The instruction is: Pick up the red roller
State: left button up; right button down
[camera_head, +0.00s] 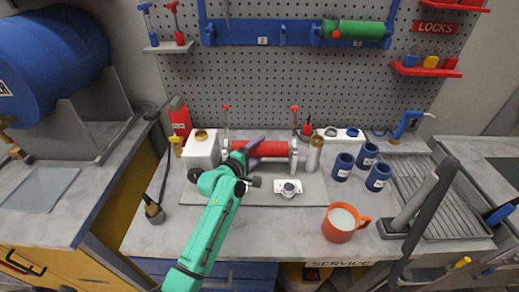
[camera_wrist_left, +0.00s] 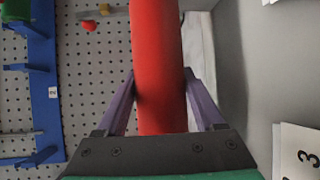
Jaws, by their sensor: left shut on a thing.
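The red roller (camera_head: 273,149) lies level between two grey stands on the grey plate at the middle of the bench in the head view. My left gripper (camera_head: 257,151), with purple fingers, is at the roller's left-middle part and hides a bit of it. In the left wrist view the red roller (camera_wrist_left: 158,65) runs up the picture between the two fingers (camera_wrist_left: 160,88), which touch it on both sides. The gripper is shut on the roller. I cannot tell whether the roller is lifted off its stands. My right gripper is not in view.
A white box (camera_head: 201,150) stands left of the roller. A silver cylinder (camera_head: 314,154) is at its right end. Blue cups (camera_head: 343,166) and an orange mug (camera_head: 341,223) stand to the right. A green roller (camera_head: 352,30) hangs on the blue wall rack (camera_head: 263,32).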

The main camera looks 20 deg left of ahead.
pick_arm(q)
notch_tip(320, 180, up, 25)
jog(key=p, duration=0.3)
jog(key=shift+f, duration=0.2)
dwell(0.4)
